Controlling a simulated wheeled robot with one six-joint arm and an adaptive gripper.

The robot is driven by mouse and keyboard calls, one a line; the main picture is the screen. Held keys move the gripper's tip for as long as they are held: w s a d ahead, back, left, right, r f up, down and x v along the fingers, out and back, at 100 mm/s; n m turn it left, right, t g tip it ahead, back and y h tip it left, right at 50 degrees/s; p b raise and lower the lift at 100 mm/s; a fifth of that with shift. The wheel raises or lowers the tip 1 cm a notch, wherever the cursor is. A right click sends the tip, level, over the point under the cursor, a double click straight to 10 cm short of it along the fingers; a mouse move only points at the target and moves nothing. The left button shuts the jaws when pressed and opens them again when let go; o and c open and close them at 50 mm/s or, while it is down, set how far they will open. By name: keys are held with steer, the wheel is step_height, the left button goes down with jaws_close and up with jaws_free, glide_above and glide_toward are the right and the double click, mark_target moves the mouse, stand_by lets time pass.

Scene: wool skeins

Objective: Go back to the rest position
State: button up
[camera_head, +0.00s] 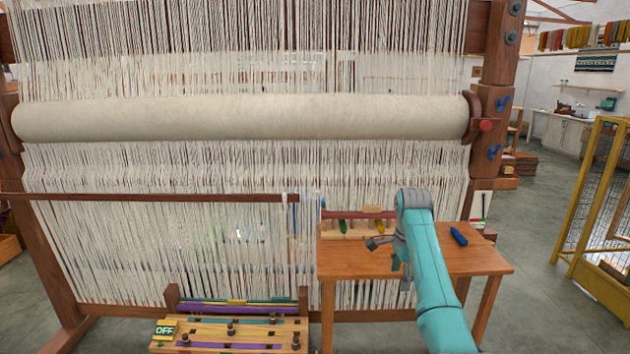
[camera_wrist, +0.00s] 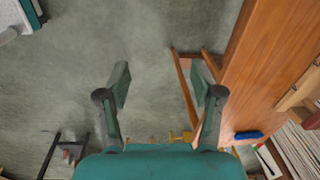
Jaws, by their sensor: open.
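My gripper (camera_head: 378,242) is over the left part of the wooden table (camera_head: 480,262) in the head view, with my teal arm reaching in from the lower right. In the wrist view its two fingers (camera_wrist: 162,78) stand wide apart with nothing between them. Bare grey floor shows behind the fingers there, and the table edge (camera_wrist: 245,60) is to their right. A blue skein (camera_head: 458,236) lies on the table right of my arm; a blue piece (camera_wrist: 249,134) also shows on the table in the wrist view.
A tall loom with white warp threads (camera_head: 250,170) stands behind the table. A wooden rack (camera_head: 345,232) with green and yellow pieces sits at the table's back. A low wooden bench with an OFF sign (camera_head: 166,329) is front left. A yellow wire cage (camera_head: 600,190) is far right, with open floor before it.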

steer(key=s+a+f+n+t, duration=0.1)
steer(key=s+f, duration=0.2)
steer(key=f, duration=0.6)
steer(key=s+f+n+t, duration=0.1)
steer(key=s+f+n, duration=0.15)
steer(key=f, duration=0.75)
steer(key=s+a+f+n+t, duration=0.1)
steer(key=s+f, duration=0.3)
steer(key=f, duration=0.5)
steer(key=s+a+f+n+t, duration=0.1)
steer(key=s+f+n+t, duration=0.1)
steer(key=s+f, duration=0.6)
steer(key=s+f+n+t, duration=0.2)
steer(key=s+f, duration=0.2)
steer(key=s, duration=0.7)
steer(key=s+a+r+n+t, duration=0.1)
steer(key=s+r+n+t, duration=0.15)
steer(key=s, duration=0.95)
steer(key=s+r+n+t, duration=0.1)
steer(key=s+r, duration=0.3)
steer(key=s, duration=0.8)
steer(key=s+r+n+t, duration=0.1)
steer(key=s+r+n, duration=0.1)
steer(key=s+r, duration=0.6)
steer(key=s+r+n+t, duration=0.2)
steer(key=s+r, duration=0.6)
steer(key=r, duration=0.7)
steer(key=shift+s+a+n, duration=0.25)
steer(key=shift+a+n, duration=0.15)
